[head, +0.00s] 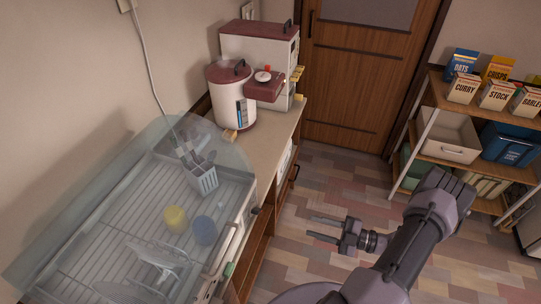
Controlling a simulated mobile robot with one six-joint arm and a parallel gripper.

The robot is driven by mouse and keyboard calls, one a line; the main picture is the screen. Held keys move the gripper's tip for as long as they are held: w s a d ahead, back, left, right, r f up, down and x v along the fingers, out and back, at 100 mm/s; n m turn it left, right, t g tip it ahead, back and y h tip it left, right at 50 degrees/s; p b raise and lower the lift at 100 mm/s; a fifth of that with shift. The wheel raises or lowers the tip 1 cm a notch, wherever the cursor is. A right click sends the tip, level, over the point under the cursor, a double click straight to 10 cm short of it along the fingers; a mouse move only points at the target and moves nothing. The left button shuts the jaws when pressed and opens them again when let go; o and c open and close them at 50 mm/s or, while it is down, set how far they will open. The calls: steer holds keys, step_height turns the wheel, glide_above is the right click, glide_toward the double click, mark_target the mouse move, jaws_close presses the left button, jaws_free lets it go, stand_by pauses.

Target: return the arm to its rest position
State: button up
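My gripper (325,229) shows in the head view at the lower middle, at the end of my dark grey arm. It points left, with its two fingers apart and nothing between them. It hangs over the open floor, to the right of the counter and the dish dryer (233,238). The dryer has a clear curved cover and a wire rack. The gripper touches none of these.
A white and dark red rice dispenser or pot (226,98) and a larger boxy appliance (262,45) stand at the counter's back. A wooden shelf (432,100) with boxes and bins is at the right. A wooden door (350,75) is behind. The tiled floor (330,175) between is clear.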

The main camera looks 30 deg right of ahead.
steer(key=w+a+r+n+g+h+b, duration=0.1)
steer(key=w+a+r+n+g, duration=0.2)
steer(key=a+r+n+g, duration=0.55)
steer(key=w+a+r+n+g+b, duration=0.1)
steer(key=w+a+r+n+g, duration=0.4)
steer(key=r+n, duration=0.8)
steer(key=s+a+r+n+t+h, duration=0.2)
steer(key=s+a+r+n+h, duration=0.2)
steer(key=n, duration=1.1)
steer(key=s+a+r+n+t+h+b, duration=0.1)
steer(key=s+a+r+n+t+h, duration=0.2)
steer(key=s+a+n, duration=0.5)
step_height(320, 180, up, 2)
steer(key=a+n+h, duration=0.1)
steer(key=a+n, duration=0.1)
steer(key=n, duration=0.4)
steer(key=shift+a+n+b, duration=0.25)
steer(key=shift+n+b, duration=0.05)
steer(key=shift+n, duration=0.05)
